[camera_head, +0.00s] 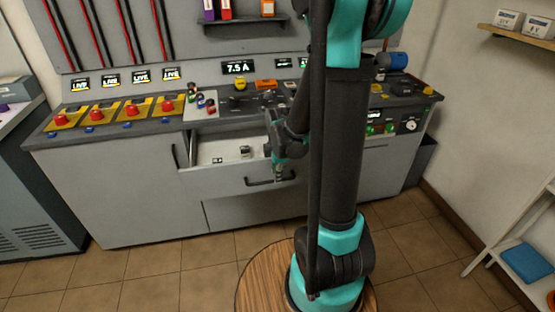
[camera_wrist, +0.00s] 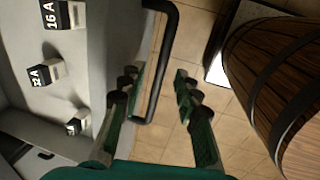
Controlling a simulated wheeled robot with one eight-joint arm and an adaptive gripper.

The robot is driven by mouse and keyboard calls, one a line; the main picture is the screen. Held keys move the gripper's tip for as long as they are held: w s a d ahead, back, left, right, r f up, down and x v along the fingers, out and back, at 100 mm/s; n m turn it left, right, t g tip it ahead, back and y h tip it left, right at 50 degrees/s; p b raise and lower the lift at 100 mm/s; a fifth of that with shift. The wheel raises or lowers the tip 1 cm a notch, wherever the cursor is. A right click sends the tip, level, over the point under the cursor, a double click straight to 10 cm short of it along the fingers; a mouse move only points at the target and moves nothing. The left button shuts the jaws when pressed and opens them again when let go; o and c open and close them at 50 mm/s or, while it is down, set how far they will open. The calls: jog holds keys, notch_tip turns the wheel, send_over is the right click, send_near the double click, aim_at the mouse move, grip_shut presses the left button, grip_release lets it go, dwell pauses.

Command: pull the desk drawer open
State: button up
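The desk drawer (camera_head: 225,183) stands pulled out from the grey desk, and its pale inside shows. Its black bar handle (camera_head: 262,182) is on the front face; in the wrist view the handle (camera_wrist: 164,62) runs between and beyond my fingertips. My gripper (camera_head: 279,168) is at the drawer front, near the handle's right part. In the wrist view my gripper (camera_wrist: 157,82) has its green fingers spread, with gaps visible beside the bar. Small blocks lie in the drawer, one marked 16 A (camera_wrist: 62,15) and one marked 32 A (camera_wrist: 45,73). My arm hides part of the desk.
The desk top holds red buttons on yellow bases (camera_head: 132,112) and a 7.5 A display (camera_head: 238,67). A white shelf with a blue item (camera_head: 524,262) stands at right. Tiled floor (camera_head: 165,268) is clear before the desk. A wooden barrel-like surface (camera_wrist: 270,70) is close by.

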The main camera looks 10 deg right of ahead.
notch_tip(320, 180, up, 10)
jog(key=s, duration=0.2)
dwell(0.3)
jog(key=shift+f, duration=0.1)
jog(key=s+d+f+m+t, duration=0.2)
jog(key=s+f+m, duration=0.4)
jog(key=s+m, duration=0.5)
jog(key=shift+s+d+f+m, duration=0.15)
jog(key=shift+s+f+m, duration=0.1)
jog(key=shift+m, duration=3.25)
jog(key=shift+o, duration=0.5)
